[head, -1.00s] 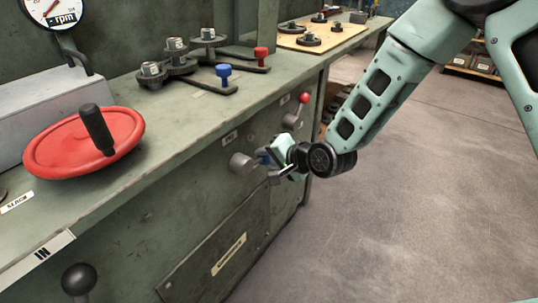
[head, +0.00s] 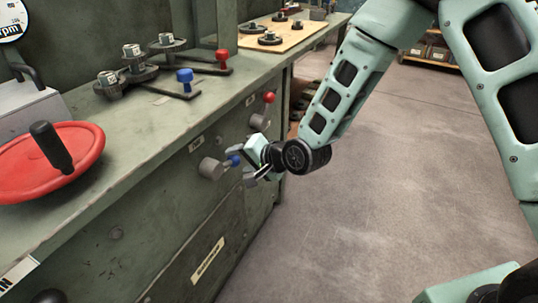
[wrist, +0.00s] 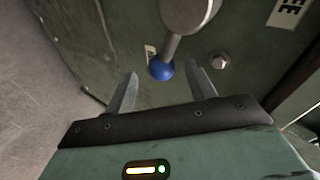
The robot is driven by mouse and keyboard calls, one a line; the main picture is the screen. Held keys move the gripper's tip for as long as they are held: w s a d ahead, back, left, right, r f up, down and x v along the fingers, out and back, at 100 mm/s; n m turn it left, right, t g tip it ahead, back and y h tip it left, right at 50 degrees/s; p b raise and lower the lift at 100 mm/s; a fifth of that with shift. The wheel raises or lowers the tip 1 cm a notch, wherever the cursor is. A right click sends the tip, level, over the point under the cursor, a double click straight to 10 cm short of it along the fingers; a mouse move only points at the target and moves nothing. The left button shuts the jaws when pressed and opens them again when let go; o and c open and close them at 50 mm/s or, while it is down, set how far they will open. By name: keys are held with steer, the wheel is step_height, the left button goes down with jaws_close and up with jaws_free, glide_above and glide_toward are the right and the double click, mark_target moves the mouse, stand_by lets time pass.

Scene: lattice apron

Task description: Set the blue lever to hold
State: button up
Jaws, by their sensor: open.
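The blue lever is a grey hub (head: 211,168) with a short arm and a blue ball knob (head: 233,160) on the green cabinet front. In the wrist view the hub (wrist: 190,12) is at the top, and its arm runs down and slightly left to the blue knob (wrist: 161,69). My gripper (wrist: 162,74) is open, with the knob showing between its fingertips and nothing gripped. I cannot tell whether the tips reach past the knob. In the head view my gripper (head: 243,164) is right beside the knob. A label ending in "EE" (wrist: 291,9) is at upper right.
A similar lever with a red knob (head: 268,97) sits farther along the cabinet front. A red handwheel (head: 45,165) and a blue-handled fitting (head: 185,76) are on the bench top. A bolt head (wrist: 219,61) is near the right finger. Open floor (head: 400,170) lies to the right.

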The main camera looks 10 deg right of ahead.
steer(key=p+v, duration=1.2)
steer(key=v, duration=0.3)
steer(key=shift+s+r+p, duration=0.2)
steer(key=shift+r+p, duration=0.05)
steer(key=shift+p, duration=0.05)
steer(key=shift+f, duration=0.1)
steer(key=s+d+r+n+g+h+p, duration=0.1)
steer(key=s+r+n+g+h+p, duration=0.2)
steer(key=s+r+n+p, duration=0.3)
steer(key=s+d+r+n+g+h+p, duration=0.1)
steer(key=s+r+n+g+h+p, duration=0.3)
steer(key=s+r, duration=1.1)
step_height(320, 180, up, 7)
steer(key=n+g+p, duration=0.1)
steer(key=n+p, duration=0.1)
steer(key=n, duration=0.1)
steer(key=shift+s+r+n, duration=0.2)
steer(key=shift+s+n, duration=0.05)
steer(key=shift+n, duration=0.15)
